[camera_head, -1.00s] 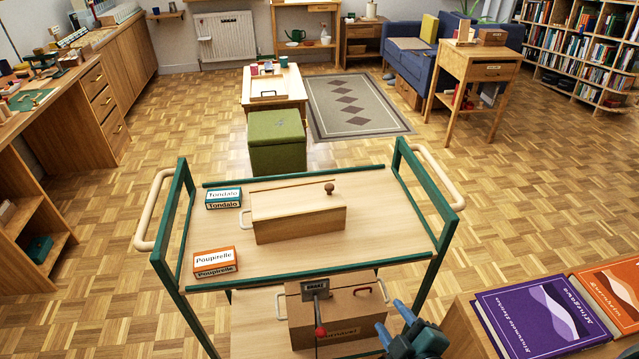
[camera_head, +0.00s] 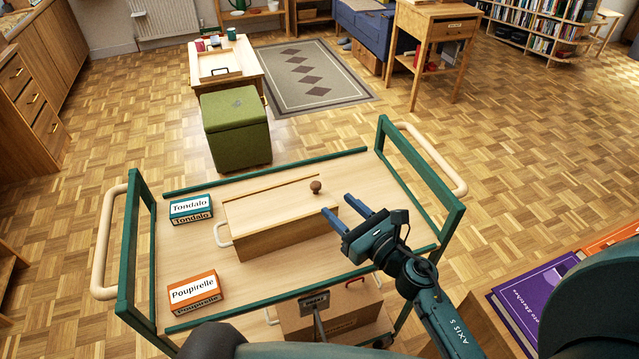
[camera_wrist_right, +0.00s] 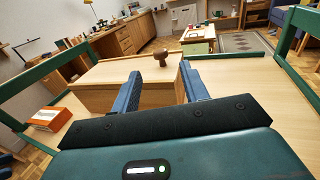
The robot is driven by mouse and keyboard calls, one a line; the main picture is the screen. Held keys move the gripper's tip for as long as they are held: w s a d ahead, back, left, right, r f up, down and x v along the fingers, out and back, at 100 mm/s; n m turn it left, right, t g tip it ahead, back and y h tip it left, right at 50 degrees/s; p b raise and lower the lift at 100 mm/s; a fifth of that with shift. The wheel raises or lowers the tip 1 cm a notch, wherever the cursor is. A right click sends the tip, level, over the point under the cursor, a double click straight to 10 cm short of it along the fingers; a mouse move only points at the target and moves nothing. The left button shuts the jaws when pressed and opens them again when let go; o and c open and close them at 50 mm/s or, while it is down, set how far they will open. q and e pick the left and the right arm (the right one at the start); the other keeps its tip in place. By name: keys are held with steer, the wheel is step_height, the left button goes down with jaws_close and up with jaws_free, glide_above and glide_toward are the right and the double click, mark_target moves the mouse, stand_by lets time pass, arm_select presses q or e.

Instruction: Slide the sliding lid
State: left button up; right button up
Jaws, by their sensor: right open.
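A wooden box with a sliding lid (camera_head: 262,199) lies on the top shelf of the trolley. A round brown knob (camera_head: 316,187) stands on the lid near its right end. The lid looks shut. My right gripper (camera_head: 346,214) is open and empty, just right of the box, with its blue fingers pointing toward the knob. In the right wrist view the knob (camera_wrist_right: 160,56) shows ahead between the fingers, apart from them, and the box front (camera_wrist_right: 112,97) is partly hidden by the fingers. My left gripper is not in view.
On the trolley's top (camera_head: 172,258), a blue Tondalo box (camera_head: 190,209) and an orange Poupirelle box (camera_head: 194,291) stand left of the wooden box. Green rails and posts edge the trolley. A lower-shelf box (camera_head: 345,318) sits below. A purple book (camera_head: 535,297) lies at right.

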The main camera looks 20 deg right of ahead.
mark_target(320, 188)
steer(key=x, duration=0.7)
steer(key=shift+w+a+p, duration=0.1)
steer(key=shift+w+p, duration=0.3)
steer(key=shift+c, duration=0.4)
jaws_close()
